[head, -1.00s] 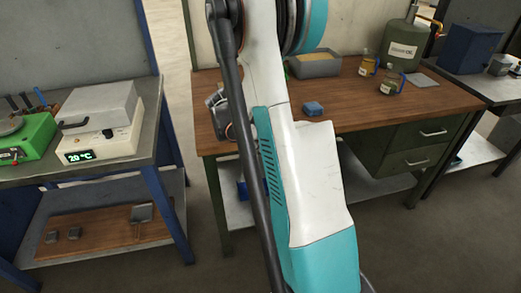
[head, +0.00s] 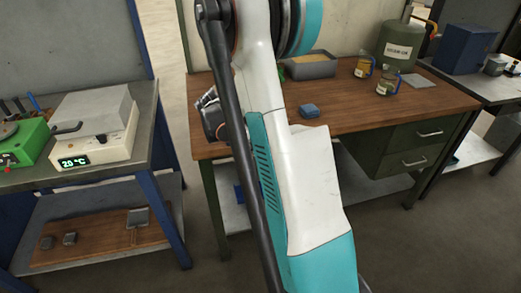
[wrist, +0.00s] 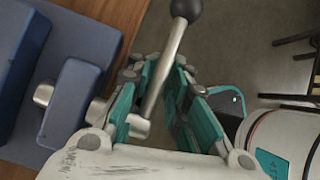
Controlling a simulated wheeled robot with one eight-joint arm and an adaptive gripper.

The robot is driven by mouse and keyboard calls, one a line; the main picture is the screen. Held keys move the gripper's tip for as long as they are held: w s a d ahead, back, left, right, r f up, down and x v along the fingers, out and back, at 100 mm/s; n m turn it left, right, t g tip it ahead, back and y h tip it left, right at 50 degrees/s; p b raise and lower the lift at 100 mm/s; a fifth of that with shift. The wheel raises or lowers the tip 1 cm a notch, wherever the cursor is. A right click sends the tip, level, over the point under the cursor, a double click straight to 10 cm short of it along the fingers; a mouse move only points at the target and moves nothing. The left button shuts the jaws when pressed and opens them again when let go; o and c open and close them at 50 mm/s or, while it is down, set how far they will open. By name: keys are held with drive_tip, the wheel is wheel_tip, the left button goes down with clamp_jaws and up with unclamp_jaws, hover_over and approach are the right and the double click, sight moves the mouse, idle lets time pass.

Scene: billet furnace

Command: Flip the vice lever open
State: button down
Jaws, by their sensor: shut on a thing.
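The blue vice (wrist: 75,100) fills the left of the wrist view, on a wooden bench top. Its lever (wrist: 167,62) is a bare metal rod with a black ball knob (wrist: 186,8) at the top of the picture. The rod slants between the teal fingers of my gripper (wrist: 163,85), which is shut on it. The knob sticks out beyond the fingertips. The rod's lower end meets a metal pivot (wrist: 128,122) beside the left finger. In the head view my arm hides the vice and lever.

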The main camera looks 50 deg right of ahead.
drive_tip(key=v, duration=1.1)
drive_tip(key=shift+s+a, duration=0.1)
